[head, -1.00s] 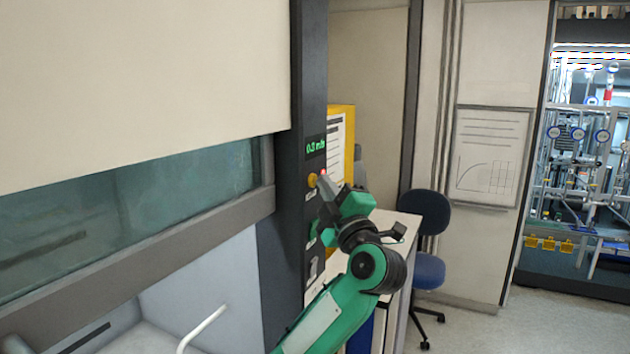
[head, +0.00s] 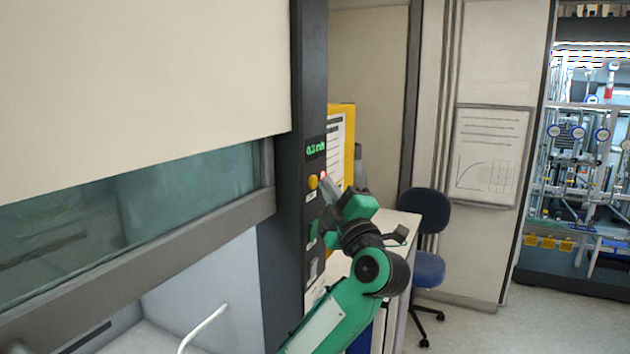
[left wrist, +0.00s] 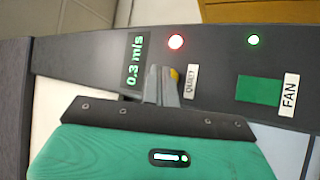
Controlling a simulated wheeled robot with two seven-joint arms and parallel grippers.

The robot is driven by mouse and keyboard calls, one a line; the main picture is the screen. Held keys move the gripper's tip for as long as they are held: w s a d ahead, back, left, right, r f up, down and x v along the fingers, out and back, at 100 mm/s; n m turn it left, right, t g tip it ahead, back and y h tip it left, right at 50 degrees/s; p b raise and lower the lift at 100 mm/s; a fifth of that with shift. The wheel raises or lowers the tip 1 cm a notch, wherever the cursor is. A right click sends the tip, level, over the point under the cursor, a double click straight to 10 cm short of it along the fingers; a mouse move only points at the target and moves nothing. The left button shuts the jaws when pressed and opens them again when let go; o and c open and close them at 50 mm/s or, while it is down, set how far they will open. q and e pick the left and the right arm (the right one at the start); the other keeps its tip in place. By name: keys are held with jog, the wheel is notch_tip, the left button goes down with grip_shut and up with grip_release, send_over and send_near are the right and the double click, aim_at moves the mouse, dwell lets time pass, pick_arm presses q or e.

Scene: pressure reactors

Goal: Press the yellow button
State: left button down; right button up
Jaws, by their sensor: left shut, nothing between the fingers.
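The yellow button (head: 312,181) is on the dark post of the fume hood, below a green "0.3 m/s" display (left wrist: 134,60). In the left wrist view the yellow button (left wrist: 174,74) is partly hidden behind the fingertips, beside the "QUIET" label (left wrist: 190,82). My left gripper (head: 327,184) is shut and empty, its fingertips just right of the button in the head view. The fingers also show in the left wrist view (left wrist: 160,84), pointing at the panel. I cannot tell whether they touch the button. My right gripper is out of view.
A lit red lamp (left wrist: 176,41) sits near the button. A green button (left wrist: 258,90) labelled "FAN" and a green lamp (left wrist: 253,40) are farther along the panel. A yellow box (head: 341,118), a bench and a blue chair (head: 428,267) stand behind my arm.

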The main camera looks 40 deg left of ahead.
pick_arm(q)
jog(key=shift+w+d, duration=0.1)
jog(key=shift+d, duration=0.25)
jog(key=d+p, duration=0.1)
jog(key=d, duration=0.1)
jog(key=w+d, duration=0.1)
jog(key=d, duration=0.1)
jog(key=shift+w+d+p, duration=0.1)
jog(key=shift+d+p, duration=0.3)
